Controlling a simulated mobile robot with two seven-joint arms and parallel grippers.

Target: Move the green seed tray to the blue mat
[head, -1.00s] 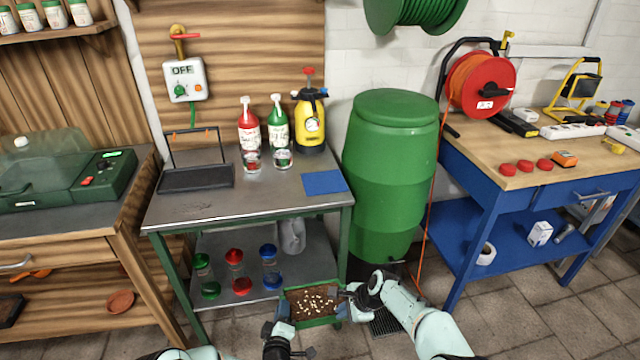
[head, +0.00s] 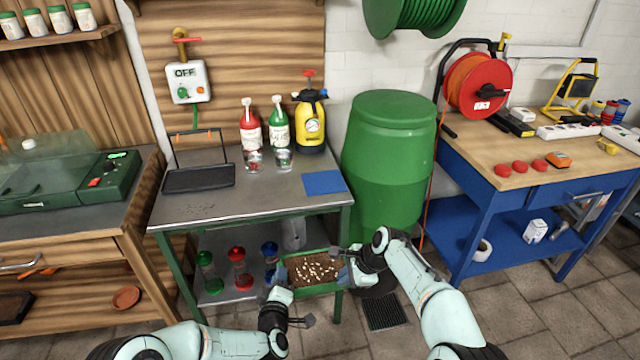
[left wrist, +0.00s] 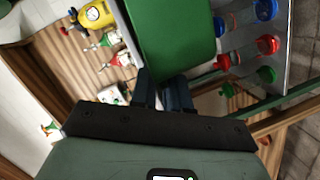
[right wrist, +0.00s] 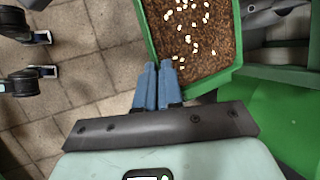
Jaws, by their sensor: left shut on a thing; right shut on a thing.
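The green seed tray (head: 314,287), filled with brown soil and white seeds, is held roughly level in front of the metal bench. My left gripper (head: 282,272) is shut on its left end and my right gripper (head: 344,268) is shut on its right end. The left wrist view shows a plain green face of the tray (left wrist: 172,40) beyond the closed fingers (left wrist: 163,85). The right wrist view shows the soil-filled tray (right wrist: 195,40) beside the closed fingers (right wrist: 157,80). The blue mat (head: 323,182) lies bare on the bench top's right side, above the tray in the picture.
The metal bench (head: 215,212) has a clear front. A green barrel (head: 388,165) stands close right of the bench. Colored-capped jars occupy the lower shelf.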

